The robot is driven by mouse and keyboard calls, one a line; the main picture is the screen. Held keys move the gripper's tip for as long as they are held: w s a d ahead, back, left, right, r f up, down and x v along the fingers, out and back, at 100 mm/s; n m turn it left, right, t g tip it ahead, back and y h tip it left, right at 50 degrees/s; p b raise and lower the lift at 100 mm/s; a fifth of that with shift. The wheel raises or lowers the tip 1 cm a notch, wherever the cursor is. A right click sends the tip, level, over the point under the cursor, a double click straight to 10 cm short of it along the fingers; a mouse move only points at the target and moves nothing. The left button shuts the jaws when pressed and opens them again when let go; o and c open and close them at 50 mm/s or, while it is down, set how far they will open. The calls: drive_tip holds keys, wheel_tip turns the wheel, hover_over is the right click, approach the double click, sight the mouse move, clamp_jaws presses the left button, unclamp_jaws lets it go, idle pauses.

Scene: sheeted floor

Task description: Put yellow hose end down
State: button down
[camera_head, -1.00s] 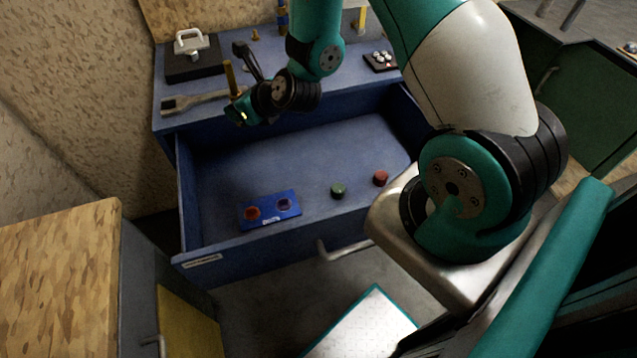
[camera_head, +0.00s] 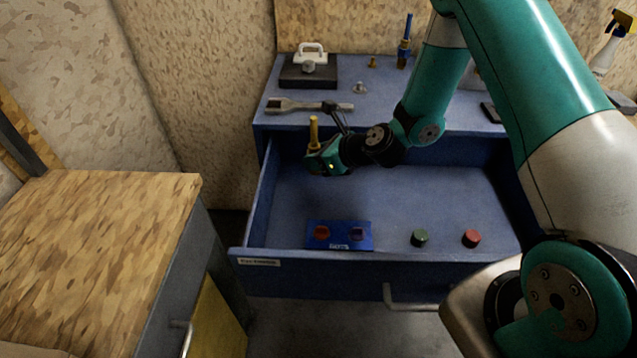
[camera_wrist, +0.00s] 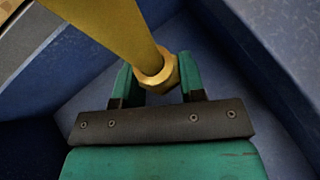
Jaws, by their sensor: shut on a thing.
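The yellow hose end (camera_head: 313,130) is a brass-yellow rod standing up from my gripper (camera_head: 318,160) in the head view. My gripper is shut on it above the back left part of the open blue drawer (camera_head: 400,195). In the wrist view the yellow hose end (camera_wrist: 112,28) runs up to the upper left and ends in a brass hex nut between the two green fingers of my gripper (camera_wrist: 160,82). Its lower tip is hidden there.
A wooden-topped cabinet (camera_head: 90,240) stands left.

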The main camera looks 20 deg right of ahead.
wheel_tip(320, 180, down, 8)
drive_tip(key=shift+r, duration=0.1)
idle(0.4)
drive_tip(key=c, duration=0.7)
unclamp_jaws()
